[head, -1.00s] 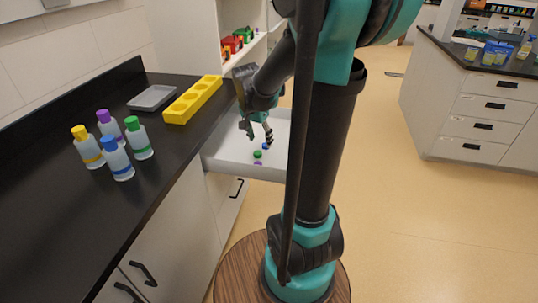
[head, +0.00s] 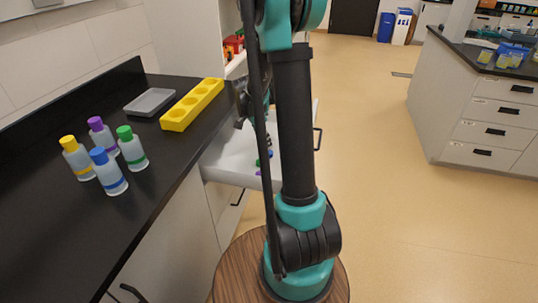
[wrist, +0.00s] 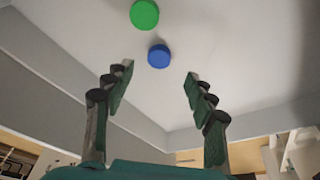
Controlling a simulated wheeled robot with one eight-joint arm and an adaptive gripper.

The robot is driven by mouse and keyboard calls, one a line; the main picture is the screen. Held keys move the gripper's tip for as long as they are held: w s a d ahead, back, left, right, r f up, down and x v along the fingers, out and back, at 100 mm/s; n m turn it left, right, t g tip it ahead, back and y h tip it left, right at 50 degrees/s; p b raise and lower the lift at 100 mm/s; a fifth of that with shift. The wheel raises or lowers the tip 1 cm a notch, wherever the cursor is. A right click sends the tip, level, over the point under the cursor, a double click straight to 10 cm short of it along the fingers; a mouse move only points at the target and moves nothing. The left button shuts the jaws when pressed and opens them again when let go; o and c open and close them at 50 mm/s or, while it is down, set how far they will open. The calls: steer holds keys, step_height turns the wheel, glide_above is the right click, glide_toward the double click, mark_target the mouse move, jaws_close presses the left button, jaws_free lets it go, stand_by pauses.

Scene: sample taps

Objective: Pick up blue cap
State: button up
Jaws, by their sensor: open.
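In the wrist view the blue cap (wrist: 159,55) lies on the white floor of the open drawer (head: 225,162). The green cap (wrist: 145,14) lies just past it, up and slightly left. My gripper (wrist: 157,76) is open and empty, with one finger on each side below the blue cap. The blue cap appears between and slightly beyond the fingertips, and neither finger is seen touching it. In the head view my arm hides most of the gripper and part of the drawer, with only small bits of the caps showing.
Bottles with yellow, purple, blue and green caps stand on the black counter (head: 60,235) at left. A grey tray (head: 150,102) and a yellow rack (head: 192,104) lie behind them. The drawer's walls surround the caps. Open floor lies to the right.

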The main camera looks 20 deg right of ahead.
mark_target(269, 152)
steer(key=shift+x, duration=3.3)
steer(key=c, duration=0.8)
